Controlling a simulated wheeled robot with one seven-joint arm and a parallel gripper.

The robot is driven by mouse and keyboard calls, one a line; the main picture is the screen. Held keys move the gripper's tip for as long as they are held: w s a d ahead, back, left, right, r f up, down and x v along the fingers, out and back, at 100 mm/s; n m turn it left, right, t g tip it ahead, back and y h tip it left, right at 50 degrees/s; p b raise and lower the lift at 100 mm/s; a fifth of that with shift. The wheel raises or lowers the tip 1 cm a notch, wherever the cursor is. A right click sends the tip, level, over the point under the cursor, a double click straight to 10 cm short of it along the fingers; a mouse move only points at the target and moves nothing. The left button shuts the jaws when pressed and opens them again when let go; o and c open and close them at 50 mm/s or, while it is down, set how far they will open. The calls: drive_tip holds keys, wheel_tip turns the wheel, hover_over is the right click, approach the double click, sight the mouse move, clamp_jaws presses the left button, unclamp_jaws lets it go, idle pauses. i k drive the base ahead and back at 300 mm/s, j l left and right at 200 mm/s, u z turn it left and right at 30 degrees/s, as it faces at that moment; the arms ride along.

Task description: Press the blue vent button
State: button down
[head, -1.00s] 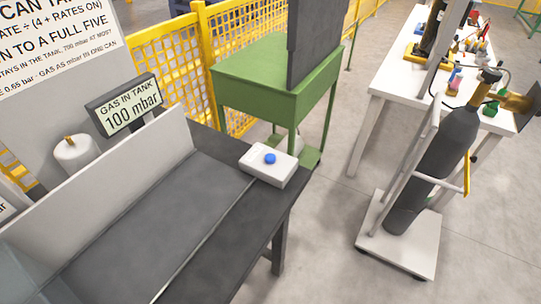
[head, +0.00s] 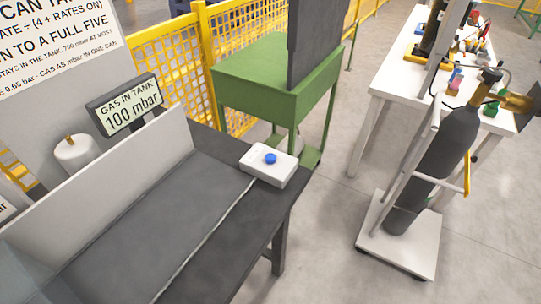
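The blue vent button (head: 271,158) is a small round blue knob on top of a white box (head: 262,172). The box sits at the right end of a dark bench (head: 222,262), near its corner. Nothing touches or covers the button. A display (head: 127,106) on the left reads "GAS IN TANK 100 mbar". My gripper is not in the head view.
A light upright panel (head: 110,205) runs along the bench behind its dark surface. A green table (head: 275,75) and a yellow mesh fence (head: 170,75) stand behind. A gas cylinder (head: 440,165) on a white trolley stands at right. Grey floor (head: 330,225) is clear between.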

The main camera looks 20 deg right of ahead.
sight(269, 158)
drive_tip(key=i+u, duration=0.35)
drive_tip(key=i+l+u, duration=0.2)
drive_tip(key=u, duration=0.2)
drive_tip(key=i+l+u, duration=0.35)
drive_tip(key=k+j, duration=0.05)
drive_tip(key=j, duration=0.05)
